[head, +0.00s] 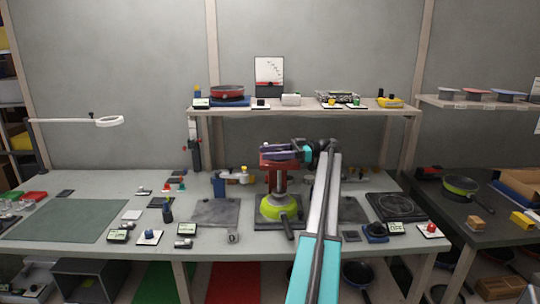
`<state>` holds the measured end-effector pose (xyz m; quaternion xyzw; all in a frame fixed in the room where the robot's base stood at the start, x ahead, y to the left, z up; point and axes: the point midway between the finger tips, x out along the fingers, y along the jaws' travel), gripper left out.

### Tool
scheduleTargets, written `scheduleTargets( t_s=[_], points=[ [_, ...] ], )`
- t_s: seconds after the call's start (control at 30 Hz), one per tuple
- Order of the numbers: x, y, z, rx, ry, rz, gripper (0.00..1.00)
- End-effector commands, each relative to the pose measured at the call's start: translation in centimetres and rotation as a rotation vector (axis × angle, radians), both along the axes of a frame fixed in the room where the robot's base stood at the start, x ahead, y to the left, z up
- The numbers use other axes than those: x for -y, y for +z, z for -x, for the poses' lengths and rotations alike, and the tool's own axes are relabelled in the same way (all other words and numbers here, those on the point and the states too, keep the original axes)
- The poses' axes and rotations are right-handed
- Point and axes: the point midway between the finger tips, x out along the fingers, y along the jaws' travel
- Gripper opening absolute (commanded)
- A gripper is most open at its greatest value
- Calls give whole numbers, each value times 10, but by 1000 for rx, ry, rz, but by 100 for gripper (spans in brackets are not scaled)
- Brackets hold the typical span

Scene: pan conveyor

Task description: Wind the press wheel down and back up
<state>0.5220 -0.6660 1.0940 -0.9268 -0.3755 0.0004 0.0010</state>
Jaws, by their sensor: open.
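My arm rises from the bottom of the head view and bends left at the top. My gripper (281,151) is open at the level of the red head, overlapping its top in the picture. The press wheel cannot be made out clearly behind the gripper and wrist. I cannot tell whether the fingers touch it.
A hot plate (396,206) is right of my arm. Small devices lie along the bench front. The green mat (70,221) at left is mostly clear.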

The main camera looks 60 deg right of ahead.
Motion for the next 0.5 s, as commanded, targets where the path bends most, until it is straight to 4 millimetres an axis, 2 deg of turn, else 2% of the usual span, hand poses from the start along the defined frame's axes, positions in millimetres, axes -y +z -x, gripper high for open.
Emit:
scheduleTargets(
  t_s=[0.27,0.5],
  points=[
    [0,13,1,1,0,0,45],
    [0,34,2,0,0,0,45]
  ],
)
